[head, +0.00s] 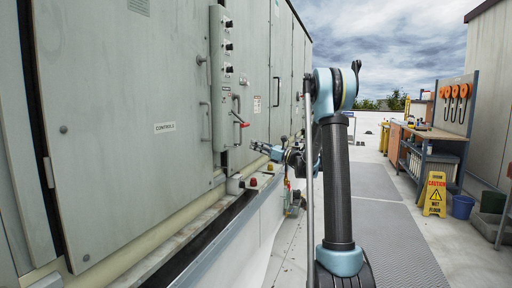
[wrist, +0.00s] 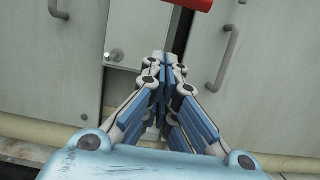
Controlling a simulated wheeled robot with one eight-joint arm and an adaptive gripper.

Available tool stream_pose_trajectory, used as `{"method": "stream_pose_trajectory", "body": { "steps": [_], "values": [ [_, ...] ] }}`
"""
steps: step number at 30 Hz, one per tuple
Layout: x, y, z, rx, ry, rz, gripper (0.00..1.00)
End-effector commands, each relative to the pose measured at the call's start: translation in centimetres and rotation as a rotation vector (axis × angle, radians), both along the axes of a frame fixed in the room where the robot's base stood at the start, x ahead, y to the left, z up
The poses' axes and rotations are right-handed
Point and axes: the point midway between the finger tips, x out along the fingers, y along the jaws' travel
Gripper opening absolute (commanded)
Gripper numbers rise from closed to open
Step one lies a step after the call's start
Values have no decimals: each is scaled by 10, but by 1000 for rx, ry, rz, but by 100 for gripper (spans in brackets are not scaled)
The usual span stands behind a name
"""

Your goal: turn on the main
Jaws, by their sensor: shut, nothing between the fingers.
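A red-ended lever (head: 241,124) sticks out from the narrow grey control panel (head: 226,100) on the cabinet wall at the left of the head view. In the wrist view a red bar (wrist: 193,4), likely the lever's red end, is cut off by the top edge. My gripper (head: 254,145) is just below and to the right of the lever in the head view, pointing toward the cabinet. In the wrist view my gripper (wrist: 166,58) has its fingers together, with nothing between them. It appears apart from the lever.
Several black knobs (head: 228,47) run up the panel. A large door labelled "CONTROLS" (head: 165,127) is on the left. A ledge with red and yellow buttons (head: 253,182) lies below. A yellow wet-floor sign (head: 435,195) and a workbench (head: 430,155) stand right. The walkway between is clear.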

Motion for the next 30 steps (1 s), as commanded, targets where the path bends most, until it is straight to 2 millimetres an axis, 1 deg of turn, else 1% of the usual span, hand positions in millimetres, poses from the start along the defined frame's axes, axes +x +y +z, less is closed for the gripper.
{"method": "stream_pose_trajectory", "body": {
  "steps": [1,3,13,15,21,25,30],
  "values": [
    [2,9,2,0,0,3,0],
    [6,20,5,0,-1,3,0],
    [26,73,19,-1,0,2,0],
    [23,63,29,0,0,-2,0],
    [19,52,47,0,0,-1,0],
    [18,49,51,-1,1,-1,0],
    [18,49,52,0,0,0,0]
  ]
}}
